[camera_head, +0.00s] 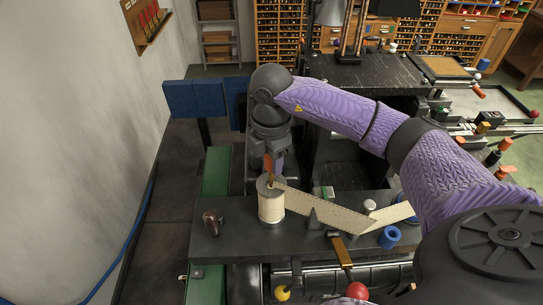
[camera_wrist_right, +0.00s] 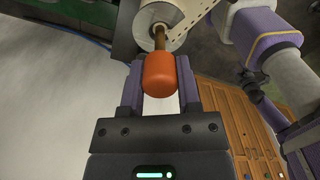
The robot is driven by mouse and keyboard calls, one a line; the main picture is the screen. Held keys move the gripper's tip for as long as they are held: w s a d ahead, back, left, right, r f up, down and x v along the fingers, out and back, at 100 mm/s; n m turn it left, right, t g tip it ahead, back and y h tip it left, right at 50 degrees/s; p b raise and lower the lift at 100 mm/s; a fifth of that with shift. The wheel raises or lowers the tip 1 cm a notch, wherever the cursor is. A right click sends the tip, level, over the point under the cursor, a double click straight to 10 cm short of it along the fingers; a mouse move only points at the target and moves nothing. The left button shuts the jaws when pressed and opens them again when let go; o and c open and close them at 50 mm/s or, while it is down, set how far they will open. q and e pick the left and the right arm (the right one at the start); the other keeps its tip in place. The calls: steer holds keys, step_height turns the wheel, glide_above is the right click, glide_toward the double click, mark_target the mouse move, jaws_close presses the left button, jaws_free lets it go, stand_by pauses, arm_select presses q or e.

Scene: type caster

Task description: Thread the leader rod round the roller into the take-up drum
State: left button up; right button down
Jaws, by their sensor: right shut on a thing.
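My right gripper (camera_wrist_right: 160,85) is shut on the orange handle (camera_wrist_right: 159,74) of a brass-coloured rod (camera_wrist_right: 159,36). The rod points at the end of a pale drum (camera_wrist_right: 165,18); I cannot tell if it is seated in it. In the head view the orange handle (camera_head: 267,163) stands above the upright cream drum (camera_head: 271,205), and the right gripper is mostly hidden by its own wrist. A perforated cream strip (camera_head: 325,212) runs from the drum to the right. It meets a small white-topped post (camera_head: 370,206), perhaps the roller. My left gripper is not in view.
The drum stands on a dark bench plate (camera_head: 235,240). A dark brown knob (camera_head: 212,222) is left of it. A blue ring (camera_head: 389,237), a brass lever (camera_head: 340,250) and red and yellow knobs lie to the right and front. A grey wall is at left.

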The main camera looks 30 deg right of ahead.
steer(key=shift+f+b, duration=1.35)
steer(key=shift+f, duration=0.6)
steer(key=shift+c, duration=1.2)
jaws_free()
step_height(320, 180, up, 6)
steer(key=p, duration=0.5)
steer(key=shift+r+p, duration=0.15)
steer(key=shift+p, duration=0.25)
